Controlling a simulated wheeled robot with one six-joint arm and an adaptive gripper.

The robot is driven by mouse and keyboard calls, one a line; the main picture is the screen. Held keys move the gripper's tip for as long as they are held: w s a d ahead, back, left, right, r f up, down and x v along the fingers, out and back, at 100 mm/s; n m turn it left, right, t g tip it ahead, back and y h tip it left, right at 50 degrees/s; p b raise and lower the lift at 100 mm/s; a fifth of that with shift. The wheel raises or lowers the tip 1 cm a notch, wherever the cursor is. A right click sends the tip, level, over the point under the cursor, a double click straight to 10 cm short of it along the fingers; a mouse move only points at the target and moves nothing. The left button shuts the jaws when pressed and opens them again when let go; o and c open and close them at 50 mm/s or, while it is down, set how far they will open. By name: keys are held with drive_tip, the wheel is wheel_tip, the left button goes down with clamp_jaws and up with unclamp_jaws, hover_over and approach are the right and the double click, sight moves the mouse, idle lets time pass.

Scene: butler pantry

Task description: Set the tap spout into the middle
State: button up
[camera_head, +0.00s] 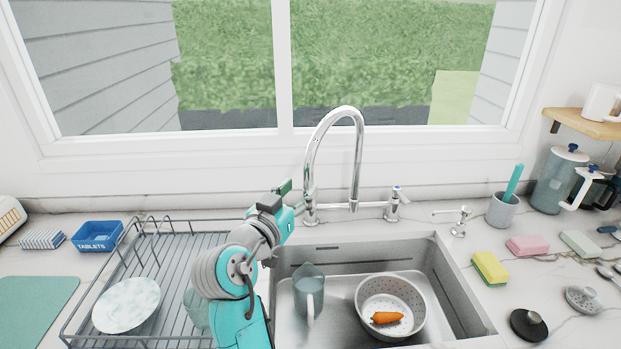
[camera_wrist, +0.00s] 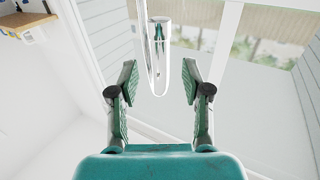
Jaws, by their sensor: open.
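The chrome tap spout (camera_head: 358,150) rises at the sink's back edge and arches over to the right. Its outlet end hangs above the back of the sink (camera_head: 437,262), left of the basin's middle. My gripper (camera_head: 299,190) is close by the left of the spout's upright, low near its foot. In the wrist view my gripper (camera_wrist: 159,75) is open, with a green-padded finger on each side. The spout (camera_wrist: 151,60) shows as a bright loop between and beyond the fingertips. No contact shows, and I cannot tell the exact depth gap.
A tap handle (camera_head: 395,203) stands right of the spout. A grey jug (camera_head: 306,290) and a colander (camera_head: 410,290) holding a carrot (camera_head: 387,317) are in the sink. The dish rack (camera_head: 180,245) lies left. The window (camera_head: 230,132) is behind.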

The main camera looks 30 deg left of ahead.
sight(306, 182)
drive_tip(key=shift+w+a, duration=0.15)
drive_tip(key=shift+w, duration=1.25)
drive_tip(key=shift+w+a, duration=0.1)
drive_tip(key=shift+w, duration=1.25)
clamp_jaws()
